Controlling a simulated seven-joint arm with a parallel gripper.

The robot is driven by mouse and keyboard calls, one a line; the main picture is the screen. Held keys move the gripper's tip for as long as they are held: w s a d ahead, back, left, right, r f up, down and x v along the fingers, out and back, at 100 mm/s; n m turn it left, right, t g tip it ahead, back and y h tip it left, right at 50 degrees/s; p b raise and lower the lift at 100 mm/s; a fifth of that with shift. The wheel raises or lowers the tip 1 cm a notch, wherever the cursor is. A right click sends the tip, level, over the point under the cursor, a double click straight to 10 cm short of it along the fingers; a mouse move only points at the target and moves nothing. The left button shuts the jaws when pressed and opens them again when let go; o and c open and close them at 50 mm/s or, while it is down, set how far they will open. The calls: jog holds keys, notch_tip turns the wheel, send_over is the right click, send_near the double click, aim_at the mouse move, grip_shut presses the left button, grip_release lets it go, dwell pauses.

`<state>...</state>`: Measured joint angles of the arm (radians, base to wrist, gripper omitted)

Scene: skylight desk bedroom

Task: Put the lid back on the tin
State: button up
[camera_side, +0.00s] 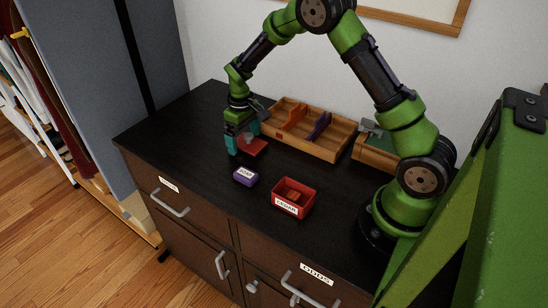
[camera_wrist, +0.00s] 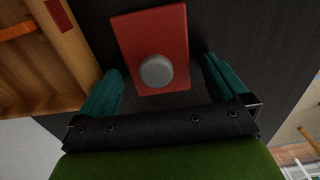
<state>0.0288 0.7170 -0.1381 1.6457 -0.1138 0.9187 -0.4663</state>
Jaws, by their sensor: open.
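The red lid (camera_wrist: 148,28) with a round grey knob (camera_wrist: 157,71) lies flat on the dark dresser top. In the side view the lid (camera_side: 254,149) sits beside and partly behind my gripper (camera_side: 244,144). My gripper (camera_wrist: 163,88) is open, with a teal finger on each side of the knob and clear gaps to both. I cannot tell how far above the lid the fingertips are. The open red tin (camera_side: 294,211) stands nearer the dresser's front, with a label on its front and a small orange-red thing inside.
A small purple labelled box (camera_side: 245,177) stands between my gripper and the tin. A wooden divided tray (camera_side: 340,141) lies behind the lid, close to the gripper. A second wooden box (camera_side: 375,153) stands right of it. The dresser top (camera_side: 175,125) is clear at left.

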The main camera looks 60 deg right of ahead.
jog(key=shift+c, duration=0.2)
jog(key=c, duration=1.1)
jog(key=shift+r, duration=2.3)
